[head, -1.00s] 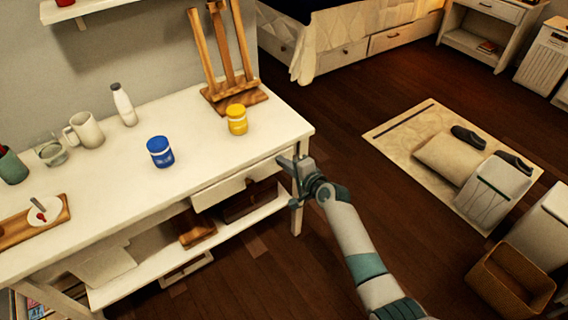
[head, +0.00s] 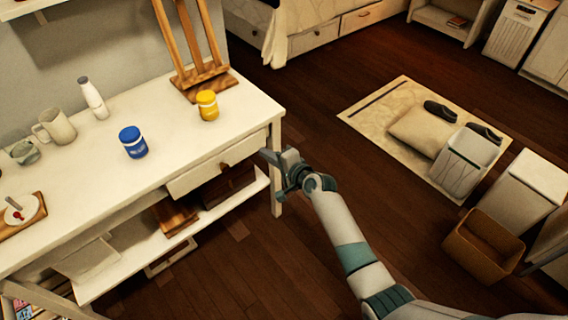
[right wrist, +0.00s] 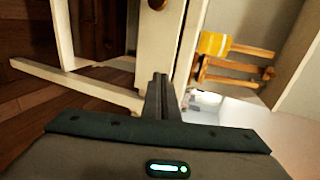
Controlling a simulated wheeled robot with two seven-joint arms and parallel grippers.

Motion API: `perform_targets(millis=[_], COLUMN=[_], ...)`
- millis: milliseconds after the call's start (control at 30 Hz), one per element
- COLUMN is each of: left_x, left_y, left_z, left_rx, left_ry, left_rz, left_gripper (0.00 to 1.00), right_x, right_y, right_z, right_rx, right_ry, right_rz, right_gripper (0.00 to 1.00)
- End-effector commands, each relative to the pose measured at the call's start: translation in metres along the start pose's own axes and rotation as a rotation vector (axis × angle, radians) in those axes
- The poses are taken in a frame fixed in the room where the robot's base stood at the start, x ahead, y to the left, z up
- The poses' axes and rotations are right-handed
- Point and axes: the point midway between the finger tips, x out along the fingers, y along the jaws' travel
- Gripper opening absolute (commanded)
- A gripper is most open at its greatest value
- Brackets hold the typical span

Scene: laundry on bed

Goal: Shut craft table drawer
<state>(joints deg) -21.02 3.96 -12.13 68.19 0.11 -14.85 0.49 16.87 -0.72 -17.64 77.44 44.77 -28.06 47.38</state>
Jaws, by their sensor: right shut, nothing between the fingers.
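The white craft table (head: 75,180) stands at the left in the head view. Its drawer front (head: 200,178) with a round brown knob (head: 224,167) sits under the tabletop's front edge and looks about flush; a small gap cannot be ruled out. My right gripper (head: 266,155) is shut and empty, at the right end of the drawer front near the table leg, to the right of the knob. In the right wrist view its fingers (right wrist: 160,98) are together, with the knob (right wrist: 157,4) at the top edge. My left gripper is not in view.
A blue jar (head: 133,142), a yellow jar (head: 207,105), a white bottle (head: 93,98), a mug (head: 55,126) and a wooden easel (head: 200,75) stand on the tabletop. A lower shelf (head: 130,262) holds boxes. Dark floor (head: 310,150) to the right is clear up to the rug (head: 385,115).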

Motion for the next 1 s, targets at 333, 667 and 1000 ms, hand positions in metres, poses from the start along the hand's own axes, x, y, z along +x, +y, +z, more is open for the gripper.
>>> perform_targets(millis=[333,667,1000], left_x=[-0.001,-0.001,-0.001], left_y=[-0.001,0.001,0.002], left_z=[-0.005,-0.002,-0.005], left_rx=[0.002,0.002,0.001], left_ry=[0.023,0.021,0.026], left_rz=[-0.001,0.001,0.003], left_gripper=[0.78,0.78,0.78], right_x=[-0.047,-0.079,-0.081], right_y=[0.001,0.000,0.000], right_z=[-0.001,-0.001,-0.001], right_rx=[-0.001,-0.001,0.000], right_ry=[0.002,0.001,0.001], right_rz=[0.000,0.000,0.000], right_gripper=[0.00,0.00,0.00])
